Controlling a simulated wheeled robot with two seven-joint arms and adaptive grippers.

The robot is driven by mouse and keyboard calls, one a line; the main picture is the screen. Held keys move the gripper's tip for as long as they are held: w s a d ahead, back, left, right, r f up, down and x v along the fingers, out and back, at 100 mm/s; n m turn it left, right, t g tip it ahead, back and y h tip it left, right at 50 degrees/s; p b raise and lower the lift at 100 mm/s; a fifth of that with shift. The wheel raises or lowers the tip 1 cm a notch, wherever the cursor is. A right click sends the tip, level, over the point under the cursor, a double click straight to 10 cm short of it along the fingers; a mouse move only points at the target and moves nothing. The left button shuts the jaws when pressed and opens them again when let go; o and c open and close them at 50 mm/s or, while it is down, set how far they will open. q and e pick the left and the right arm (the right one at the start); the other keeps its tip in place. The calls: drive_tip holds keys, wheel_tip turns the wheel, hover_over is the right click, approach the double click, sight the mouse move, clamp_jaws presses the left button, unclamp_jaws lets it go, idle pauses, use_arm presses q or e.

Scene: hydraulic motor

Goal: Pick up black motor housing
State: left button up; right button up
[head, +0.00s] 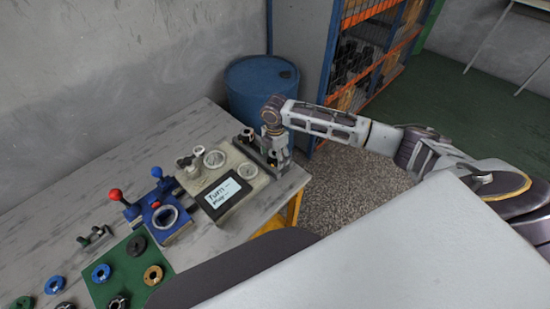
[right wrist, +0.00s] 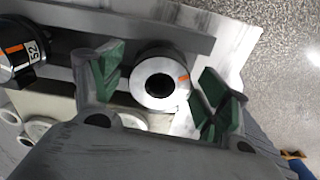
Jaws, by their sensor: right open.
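My right gripper (head: 275,158) points down over the right end of the table. In the right wrist view its green-padded fingers (right wrist: 160,92) are open on either side of a round part (right wrist: 145,96) with a bright metal end face, a dark centre hole and a small orange mark. I cannot tell whether the fingers touch it. A black cylinder (right wrist: 18,58) with an orange label and the number 52 lies left of the fingers; it also shows at the rack in the head view (head: 247,136). Which one is the black motor housing is unclear. My left gripper is out of view.
A dark grey rack (right wrist: 150,27) runs behind the round part. A pale fixture board (head: 240,165), a black sign (head: 226,196), a blue fixture (head: 166,218) and a green mat (head: 128,270) with rings share the table. A blue barrel (head: 262,88) stands behind.

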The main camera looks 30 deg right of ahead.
idle(0.3)
drive_tip(key=c, duration=1.6)
